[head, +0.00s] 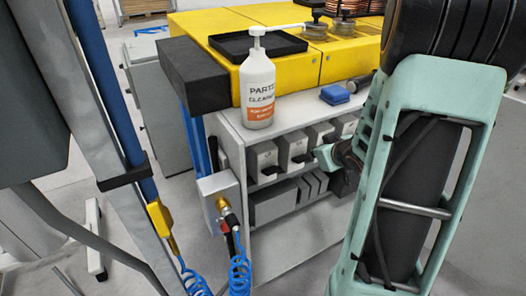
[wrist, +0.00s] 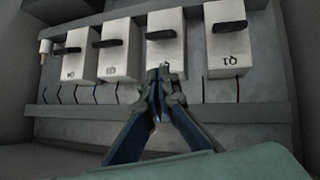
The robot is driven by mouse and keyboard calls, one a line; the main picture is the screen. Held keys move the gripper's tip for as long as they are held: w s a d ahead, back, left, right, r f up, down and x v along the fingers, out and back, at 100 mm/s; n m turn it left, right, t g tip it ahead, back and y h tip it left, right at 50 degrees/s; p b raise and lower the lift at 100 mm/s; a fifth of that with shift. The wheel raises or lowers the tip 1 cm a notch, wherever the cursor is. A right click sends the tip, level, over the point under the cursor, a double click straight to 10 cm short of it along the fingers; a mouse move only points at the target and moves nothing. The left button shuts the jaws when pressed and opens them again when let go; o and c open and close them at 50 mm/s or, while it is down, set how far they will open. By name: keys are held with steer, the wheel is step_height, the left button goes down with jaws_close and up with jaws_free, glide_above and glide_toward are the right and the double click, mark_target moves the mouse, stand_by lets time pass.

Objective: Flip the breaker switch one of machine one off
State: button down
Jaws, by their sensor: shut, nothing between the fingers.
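A row of white breaker boxes, each with a black lever, shows in the wrist view, with labels upside down. The rightmost box (wrist: 226,45) appears marked Q1, and its black lever (wrist: 230,27) lies across its face. The box beside it (wrist: 165,50) has a similar lever (wrist: 162,34). My gripper (wrist: 164,70) is shut and empty, its tips in front of the lower part of this second box; contact cannot be told. In the head view, the boxes (head: 262,158) stand on a shelf under the bench, and my arm covers the right side.
A white parts cleaner bottle (head: 257,92) and a blue block (head: 335,94) stand on the grey bench top above the boxes. Coiled blue hoses (head: 240,268) hang at the left front. Other boxes (head: 273,204) fill the lower shelf.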

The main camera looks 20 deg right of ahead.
mark_target(271, 171)
steer(key=s+a+f+y, duration=0.1)
steer(key=a+f+y, duration=0.1)
steer(key=a, duration=0.7)
steer(key=shift+s+a+y, duration=0.3)
steer(key=shift+y, duration=0.3)
steer(key=b+x, duration=0.2)
steer(key=x, duration=0.8)
steer(key=shift+d+f+b, duration=0.1)
steer(key=shift+f+b, duration=0.05)
steer(key=shift+b, duration=0.2)
steer(key=shift+f+b, duration=0.2)
steer(key=shift+b, duration=0.1)
steer(key=shift+f+b, duration=0.1)
steer(key=shift+b, duration=0.25)
steer(key=shift+s, duration=0.2)
steer(key=shift+b, duration=0.3)
